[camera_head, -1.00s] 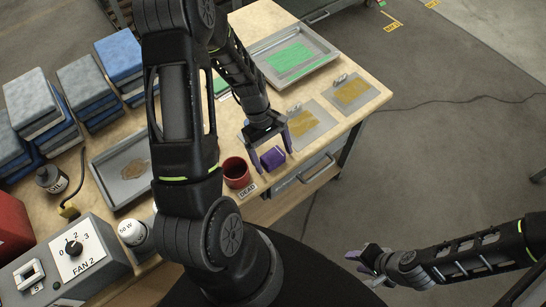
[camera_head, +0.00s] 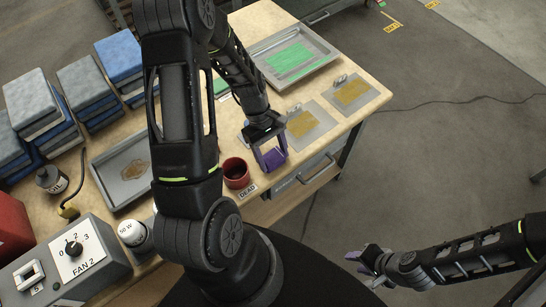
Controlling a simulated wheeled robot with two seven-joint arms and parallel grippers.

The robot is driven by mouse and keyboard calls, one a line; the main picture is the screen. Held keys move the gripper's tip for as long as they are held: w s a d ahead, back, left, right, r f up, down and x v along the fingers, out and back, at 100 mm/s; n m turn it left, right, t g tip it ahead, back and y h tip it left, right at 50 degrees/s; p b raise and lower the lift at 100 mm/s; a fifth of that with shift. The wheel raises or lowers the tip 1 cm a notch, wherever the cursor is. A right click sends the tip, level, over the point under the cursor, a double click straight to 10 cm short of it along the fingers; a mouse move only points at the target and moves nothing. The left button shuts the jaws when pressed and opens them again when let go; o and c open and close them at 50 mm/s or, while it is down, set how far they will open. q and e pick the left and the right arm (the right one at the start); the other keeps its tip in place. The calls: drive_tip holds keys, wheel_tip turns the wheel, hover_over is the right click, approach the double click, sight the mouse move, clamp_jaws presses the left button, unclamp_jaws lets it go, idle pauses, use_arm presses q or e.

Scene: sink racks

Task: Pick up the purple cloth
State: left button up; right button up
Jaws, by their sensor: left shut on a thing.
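The purple cloth (camera_head: 274,158) is a small folded piece near the front edge of the wooden table, just right of a red cup (camera_head: 236,172). My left gripper (camera_head: 271,160) comes down on it from above and is shut on it, one finger on each side. I cannot tell whether the cloth still touches the table. My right gripper (camera_head: 366,262) is at the lower right, over the floor and away from the table. Its jaws are small and partly hidden.
A grey tray with a green sheet (camera_head: 290,58) stands at the back. Flat plates with yellow patches (camera_head: 352,91) lie at the right. Stacked blue and grey cloths (camera_head: 88,85), a tray (camera_head: 125,170) and the FAN 2 box (camera_head: 75,258) are at the left.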

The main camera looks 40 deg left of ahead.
sight(273, 156)
use_arm(q)
wheel_tip(273, 156, up, 10)
drive_tip(key=shift+r+b, duration=0.1)
drive_tip(key=shift+b, duration=0.3)
idle(0.5)
drive_tip(key=o, duration=0.8)
drive_tip(key=c, duration=0.6)
